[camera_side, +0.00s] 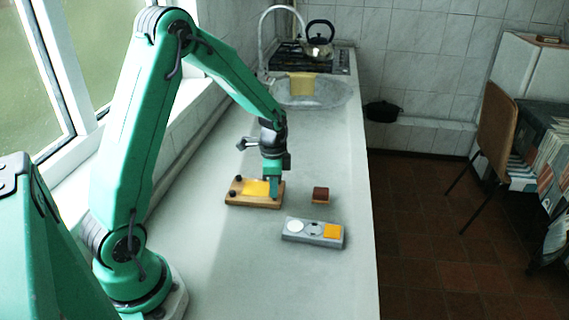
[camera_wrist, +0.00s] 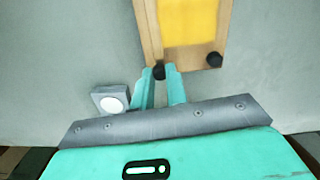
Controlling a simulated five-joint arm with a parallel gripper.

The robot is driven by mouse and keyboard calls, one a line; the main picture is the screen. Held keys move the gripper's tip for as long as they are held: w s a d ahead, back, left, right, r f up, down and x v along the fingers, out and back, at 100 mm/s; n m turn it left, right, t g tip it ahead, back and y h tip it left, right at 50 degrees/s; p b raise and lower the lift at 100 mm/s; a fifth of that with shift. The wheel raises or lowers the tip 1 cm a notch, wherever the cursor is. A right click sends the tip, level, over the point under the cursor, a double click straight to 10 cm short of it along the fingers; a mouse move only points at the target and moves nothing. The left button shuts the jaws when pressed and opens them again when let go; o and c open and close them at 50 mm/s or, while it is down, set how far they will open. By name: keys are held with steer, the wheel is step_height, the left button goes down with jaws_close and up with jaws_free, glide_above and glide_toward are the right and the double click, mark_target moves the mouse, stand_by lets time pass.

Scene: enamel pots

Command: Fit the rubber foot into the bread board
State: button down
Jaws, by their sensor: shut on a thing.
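The wooden bread board (camera_side: 240,201) lies on the counter with a yellow panel (camera_side: 256,188) on it. Black feet show at its left end in the side view, and another black foot (camera_wrist: 214,59) is at a corner in the wrist view (camera_wrist: 148,35). My gripper (camera_side: 274,194) is at the board's right end, pointing down. In the wrist view its fingers (camera_wrist: 160,78) are shut on a black rubber foot (camera_wrist: 159,71) at the board's near left corner. I cannot tell whether this foot is seated or just above the board.
A grey tray (camera_side: 290,237) with a white disc and an orange square lies in front of the board at right; its corner shows in the wrist view (camera_wrist: 103,92). A reddish-brown block (camera_side: 320,195) stands to the right. The counter's far part is clear up to the sink.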

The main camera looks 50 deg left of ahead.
steer(key=shift+f, duration=0.9)
stand_by(0.5)
steer(key=c, duration=1.3)
jaws_free()
step_height(320, 180, up, 7)
steer(key=shift+f, duration=0.1)
steer(key=shift+r, duration=0.5)
steer(key=shift+r, duration=0.15)
